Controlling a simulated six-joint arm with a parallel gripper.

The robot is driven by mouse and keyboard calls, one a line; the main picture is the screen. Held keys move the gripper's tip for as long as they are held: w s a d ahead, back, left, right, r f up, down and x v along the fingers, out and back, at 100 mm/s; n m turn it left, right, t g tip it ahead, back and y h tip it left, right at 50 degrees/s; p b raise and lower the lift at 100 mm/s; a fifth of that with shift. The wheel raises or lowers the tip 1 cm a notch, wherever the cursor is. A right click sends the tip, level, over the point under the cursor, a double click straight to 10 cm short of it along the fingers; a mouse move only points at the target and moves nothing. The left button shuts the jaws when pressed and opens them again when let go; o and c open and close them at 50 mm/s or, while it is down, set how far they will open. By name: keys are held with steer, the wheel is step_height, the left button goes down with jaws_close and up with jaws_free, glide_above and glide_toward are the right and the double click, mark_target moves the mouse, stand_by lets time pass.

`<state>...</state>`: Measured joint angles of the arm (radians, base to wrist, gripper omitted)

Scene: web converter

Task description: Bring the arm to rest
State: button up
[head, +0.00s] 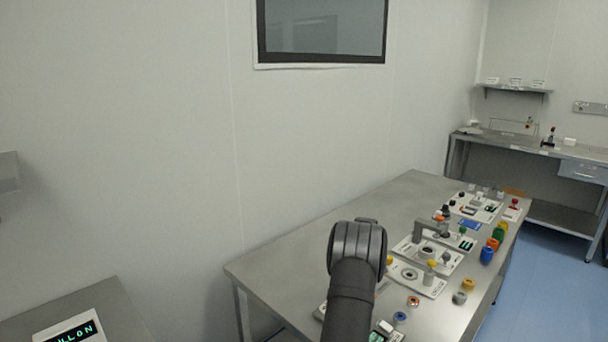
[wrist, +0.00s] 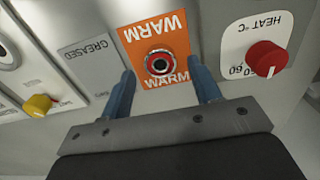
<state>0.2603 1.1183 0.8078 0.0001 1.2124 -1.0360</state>
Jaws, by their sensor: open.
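My gripper (wrist: 163,98) is open and empty in the wrist view, its two blue fingers apart. I cannot tell how far the fingertips are from the plate. In the head view my dark arm reaches up in front of the steel table (head: 270,262) and hides part of it. My gripper does not show there.
In the wrist view a red HEAT knob (wrist: 266,57) is at right and a yellow knob (wrist: 39,105) at left. In the head view several panels and coloured parts stand along the table's right side. A display box (head: 75,330) is at lower left.

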steer(key=shift+r, duration=0.9)
